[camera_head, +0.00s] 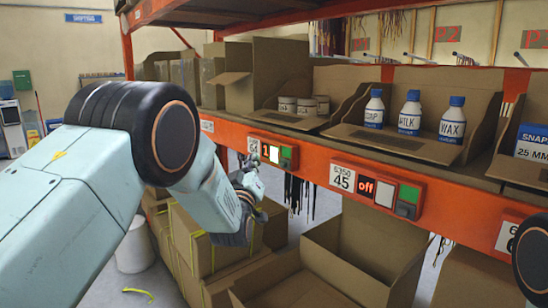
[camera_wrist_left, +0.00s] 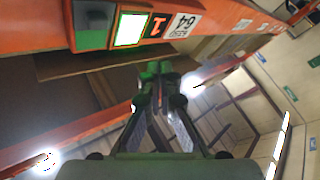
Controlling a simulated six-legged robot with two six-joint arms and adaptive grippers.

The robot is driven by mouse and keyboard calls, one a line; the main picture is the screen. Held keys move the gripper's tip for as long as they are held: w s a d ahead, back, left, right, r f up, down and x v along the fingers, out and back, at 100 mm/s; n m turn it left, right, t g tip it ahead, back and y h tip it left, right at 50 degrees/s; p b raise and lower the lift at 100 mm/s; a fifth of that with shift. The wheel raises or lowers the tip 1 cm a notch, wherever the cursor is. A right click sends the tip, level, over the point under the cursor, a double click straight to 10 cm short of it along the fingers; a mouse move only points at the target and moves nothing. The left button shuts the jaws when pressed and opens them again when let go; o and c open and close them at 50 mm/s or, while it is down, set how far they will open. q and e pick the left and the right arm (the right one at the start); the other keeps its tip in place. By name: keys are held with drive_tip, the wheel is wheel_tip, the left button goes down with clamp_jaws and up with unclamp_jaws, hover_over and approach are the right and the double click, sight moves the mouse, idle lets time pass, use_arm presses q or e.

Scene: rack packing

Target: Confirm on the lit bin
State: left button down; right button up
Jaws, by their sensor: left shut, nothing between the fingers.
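The lit bin's pick module (camera_head: 272,153) sits on the orange shelf beam, with a red "1", a bright white button and a green part. It also shows upside down in the left wrist view (camera_wrist_left: 130,29), beside the label "64". Above it is an open carton (camera_head: 303,121) with several cans. My left gripper (camera_head: 250,167) is shut and empty just below and left of the module. In the wrist view its fingertips (camera_wrist_left: 155,70) are below the lit button, seemingly apart from it. My right gripper is out of view.
A second module (camera_head: 375,190) reads "off" beside a label "45". Bottles labelled SOAP, MILK and WAX (camera_head: 409,112) stand in a carton to the right. Open boxes (camera_head: 350,262) are below the beam. Dark cables hang under the beam.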

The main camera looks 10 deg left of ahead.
sight(275, 154)
use_arm(q)
drive_tip(key=w+d+b, duration=0.1)
drive_tip(key=w+d, duration=0.1)
drive_tip(key=w, duration=0.1)
drive_tip(key=shift+d, duration=0.15)
drive_tip(key=shift+s, duration=0.15)
idle(0.5)
idle(0.3)
idle(0.3)
drive_tip(key=shift+b, duration=0.3)
